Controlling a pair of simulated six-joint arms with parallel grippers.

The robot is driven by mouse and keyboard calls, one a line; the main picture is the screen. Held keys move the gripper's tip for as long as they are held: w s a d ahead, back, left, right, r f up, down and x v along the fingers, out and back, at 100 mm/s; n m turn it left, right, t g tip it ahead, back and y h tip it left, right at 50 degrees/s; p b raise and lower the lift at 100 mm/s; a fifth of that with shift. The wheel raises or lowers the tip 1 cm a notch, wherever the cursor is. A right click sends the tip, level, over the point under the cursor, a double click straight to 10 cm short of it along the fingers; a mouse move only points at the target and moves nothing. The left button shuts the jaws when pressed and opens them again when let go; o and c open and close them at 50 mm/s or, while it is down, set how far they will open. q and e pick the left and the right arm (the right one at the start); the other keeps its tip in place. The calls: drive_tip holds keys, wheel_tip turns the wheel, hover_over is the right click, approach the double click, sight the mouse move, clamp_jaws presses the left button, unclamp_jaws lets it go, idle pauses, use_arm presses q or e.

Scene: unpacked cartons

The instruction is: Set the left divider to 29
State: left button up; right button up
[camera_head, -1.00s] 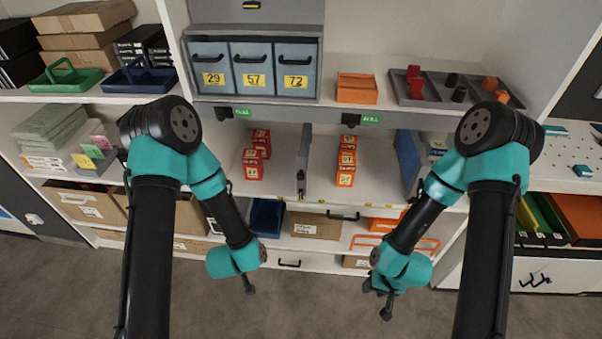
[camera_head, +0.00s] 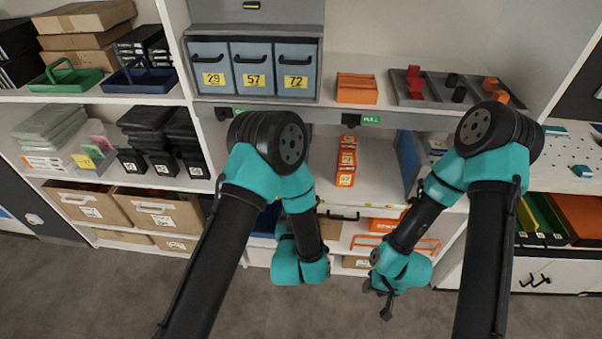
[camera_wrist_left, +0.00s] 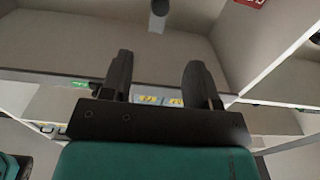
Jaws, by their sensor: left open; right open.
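The left divider is hidden behind my left arm in the head view, and I cannot make it out surely in the left wrist view. A drawer label reading 29 (camera_head: 213,79) is on the leftmost of three blue-grey drawers. Small yellow marks (camera_wrist_left: 150,100) show between the fingers in the left wrist view; their numbers are unreadable. My left gripper (camera_wrist_left: 157,70) is open with nothing between its fingers; the head view hides it behind its own arm. My right gripper (camera_head: 380,297) is open and empty, low in front of the shelves.
Orange boxes (camera_head: 346,160) stand in the middle bay. A blue panel (camera_head: 408,155) stands to their right. A green PULL tag (camera_head: 371,120) hangs above. An orange box (camera_head: 357,88) sits on the upper shelf. Floor space in front is clear.

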use_arm(q)
drive_tip(key=w, duration=0.5)
drive_tip(key=w+d, duration=0.1)
drive_tip(key=w, duration=1.1)
drive_tip(key=shift+w+d, duration=0.15)
drive_tip(key=shift+d, duration=0.25)
drive_tip(key=shift+c, duration=0.2)
